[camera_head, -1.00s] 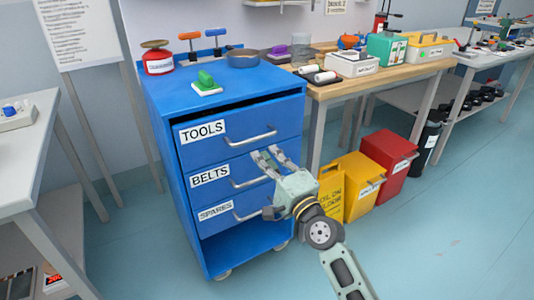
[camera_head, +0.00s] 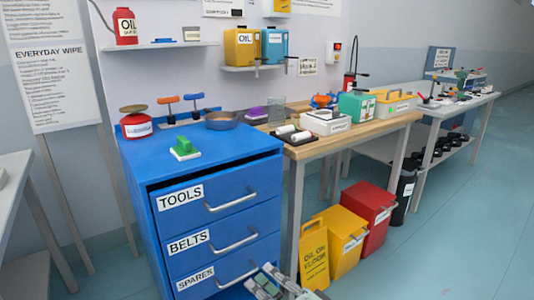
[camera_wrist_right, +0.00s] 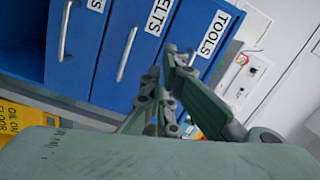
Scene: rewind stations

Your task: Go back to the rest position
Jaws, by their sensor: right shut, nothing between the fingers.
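My right gripper (camera_head: 272,284) shows at the bottom edge of the head view, low in front of the blue drawer cabinet (camera_head: 150,226). In the right wrist view its fingers (camera_wrist_right: 165,85) are together with nothing between them, pointing towards the cabinet front. The cabinet has drawers labelled TOOLS, BELTS and SPARES, each with a bar handle. The TOOLS drawer (camera_head: 225,195) stands slightly out, with a dark gap above it. The fingers look apart from the handles. My left gripper is in neither view.
A wooden bench (camera_head: 325,145) stands right of the cabinet, with boxes on it. Below it are a yellow OIL ON FLOOR sign (camera_head: 314,256), a yellow bin (camera_head: 343,240) and a red bin (camera_head: 368,215). A grey table (camera_head: 15,185) is at the left. The floor at right is clear.

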